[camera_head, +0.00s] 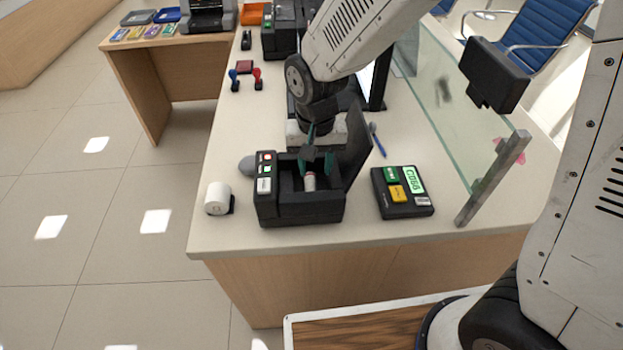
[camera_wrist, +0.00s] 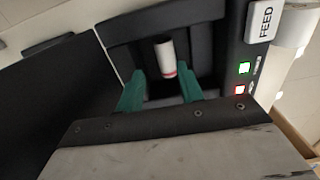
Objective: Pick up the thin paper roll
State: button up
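The thin paper roll (camera_head: 310,182) is white with a pink-red band at one end. It sits inside the open bay of the black printer (camera_head: 300,212); in the wrist view the roll (camera_wrist: 165,56) lies in the dark bay. My gripper (camera_head: 317,166) points down into the bay with its green fingers apart. In the wrist view the gripper (camera_wrist: 160,78) has one finger on each side of the roll's near, banded end, with a visible gap. The fingers do not appear to touch the roll. The bay's floor is mostly dark.
The printer's raised lid (camera_head: 357,150) stands close to the right of my gripper. A thicker white roll (camera_head: 217,198) stands left of the printer. A black keypad device (camera_head: 402,192) and a blue pen (camera_head: 377,140) lie right. A glass screen (camera_head: 440,100) edges the counter.

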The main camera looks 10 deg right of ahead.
aim_at(311, 184)
jog(key=f, duration=0.4)
jog(key=a+f, duration=0.1)
jog(key=shift+s+f, duration=0.1)
jog(key=shift+f, duration=0.3)
jog(key=c, duration=0.8)
jog(key=shift+o, duration=0.3)
